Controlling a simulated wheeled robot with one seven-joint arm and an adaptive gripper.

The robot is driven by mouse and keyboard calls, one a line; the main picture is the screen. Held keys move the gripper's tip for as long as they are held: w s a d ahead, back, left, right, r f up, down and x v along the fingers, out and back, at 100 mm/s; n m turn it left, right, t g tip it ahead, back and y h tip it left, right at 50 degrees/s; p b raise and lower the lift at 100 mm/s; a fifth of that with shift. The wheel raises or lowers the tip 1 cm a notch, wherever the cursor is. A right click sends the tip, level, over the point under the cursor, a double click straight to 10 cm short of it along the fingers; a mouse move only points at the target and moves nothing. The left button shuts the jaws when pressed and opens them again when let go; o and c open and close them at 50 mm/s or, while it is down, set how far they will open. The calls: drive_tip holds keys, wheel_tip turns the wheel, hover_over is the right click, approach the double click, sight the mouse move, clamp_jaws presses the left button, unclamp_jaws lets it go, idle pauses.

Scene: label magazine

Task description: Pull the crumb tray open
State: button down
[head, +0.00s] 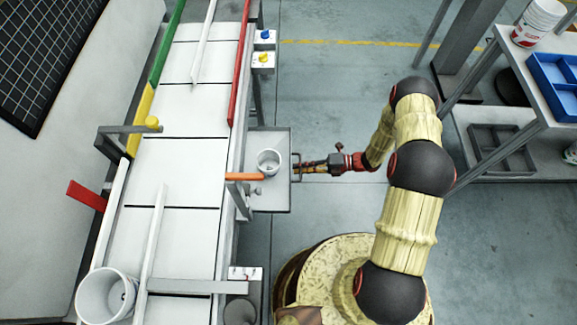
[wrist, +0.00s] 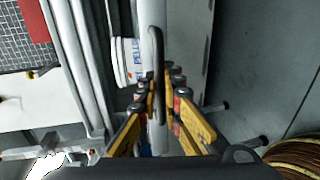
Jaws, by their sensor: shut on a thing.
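The crumb tray (head: 270,200) appears as a flat grey panel sticking out from the right side of the conveyor. Its looped handle (head: 297,157) is on its right edge; a dark curved bar, the handle (wrist: 154,38), also shows in the wrist view. My gripper (head: 299,169) reaches in from the right and is at the handle. In the wrist view the yellow fingers of my gripper (wrist: 160,88) stand on both sides of the bar, shut on it. The fingers hide part of the handle.
A white bucket (head: 268,161) stands on or above the grey panel, beside an orange bar (head: 244,177). The conveyor (head: 180,180) runs along the left. A shelf rack (head: 535,70) with a blue bin (head: 556,82) stands upper right. The floor (head: 330,95) behind my gripper is clear.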

drive_tip(key=shift+d, duration=0.55)
drive_tip(key=c, duration=2.3)
unclamp_jaws()
drive_tip(key=v, duration=1.2)
drive_tip(key=shift+w, duration=0.1)
